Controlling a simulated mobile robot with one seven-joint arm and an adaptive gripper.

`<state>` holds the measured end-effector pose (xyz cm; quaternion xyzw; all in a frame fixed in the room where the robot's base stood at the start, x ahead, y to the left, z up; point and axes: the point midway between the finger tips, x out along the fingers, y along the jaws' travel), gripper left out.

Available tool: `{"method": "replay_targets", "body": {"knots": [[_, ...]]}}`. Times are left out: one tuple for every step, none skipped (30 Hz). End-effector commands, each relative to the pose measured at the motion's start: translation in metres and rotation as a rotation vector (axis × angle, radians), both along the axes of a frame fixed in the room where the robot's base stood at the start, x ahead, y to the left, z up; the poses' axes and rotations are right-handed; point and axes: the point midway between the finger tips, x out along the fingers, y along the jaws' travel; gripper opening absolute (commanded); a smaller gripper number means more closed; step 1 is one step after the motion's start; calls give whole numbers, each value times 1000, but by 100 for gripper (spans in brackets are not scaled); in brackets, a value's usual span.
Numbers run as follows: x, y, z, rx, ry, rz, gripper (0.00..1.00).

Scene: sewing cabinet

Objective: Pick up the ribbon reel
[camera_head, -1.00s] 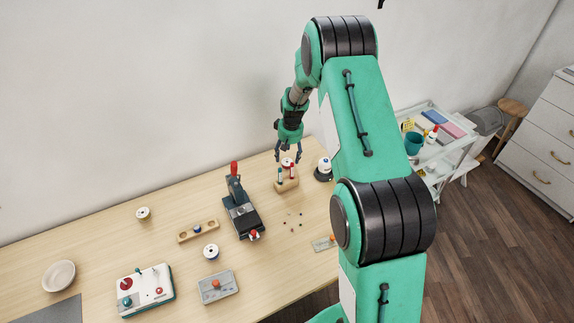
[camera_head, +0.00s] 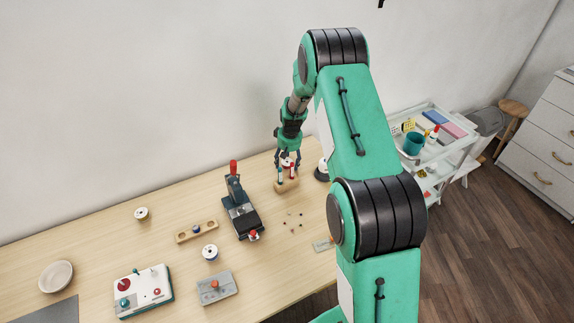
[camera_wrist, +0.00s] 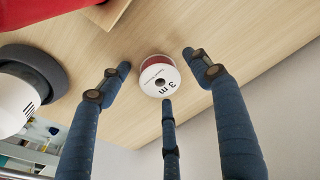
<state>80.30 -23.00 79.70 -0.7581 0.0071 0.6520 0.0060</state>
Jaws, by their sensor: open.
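The ribbon reel (camera_wrist: 159,77) stands on the wooden table in the wrist view, its white face marked "3 m" and red ribbon at its rim. My gripper (camera_wrist: 160,80) has three blue fingers spread around the reel, with a gap at each fingertip. In the head view my gripper (camera_head: 287,161) is low over the table behind a small wooden block (camera_head: 287,186). The reel (camera_head: 288,161) is mostly hidden there by the fingers and the block's red and teal pieces.
A white-and-black object (camera_head: 322,171) stands just right of my gripper, partly behind my arm. It seems to show at the left of the wrist view (camera_wrist: 18,97). A dark lever press (camera_head: 240,213) stands to the left. Tiny pieces (camera_head: 293,221) lie in front.

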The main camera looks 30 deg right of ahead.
Motion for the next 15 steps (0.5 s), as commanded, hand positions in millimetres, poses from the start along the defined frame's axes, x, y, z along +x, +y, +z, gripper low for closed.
{"method": "replay_targets", "body": {"knots": [[0, 0, 0, 0, 0, 0, 63], [0, 0, 0, 0, 0, 0, 63], [0, 0, 0, 0, 0, 0, 63], [0, 0, 0, 0, 0, 0, 63], [0, 0, 0, 0, 0, 0, 59], [0, 0, 0, 0, 0, 0, 52], [0, 0, 0, 0, 0, 0, 46], [0, 0, 0, 0, 0, 0, 40], [0, 0, 0, 0, 0, 0, 32], [0, 0, 0, 0, 0, 0, 26], [0, 0, 0, 0, 0, 0, 22], [0, 0, 0, 0, 0, 0, 22], [0, 0, 0, 0, 0, 0, 22], [0, 0, 0, 0, 0, 0, 22], [0, 0, 0, 0, 0, 0, 22]]}}
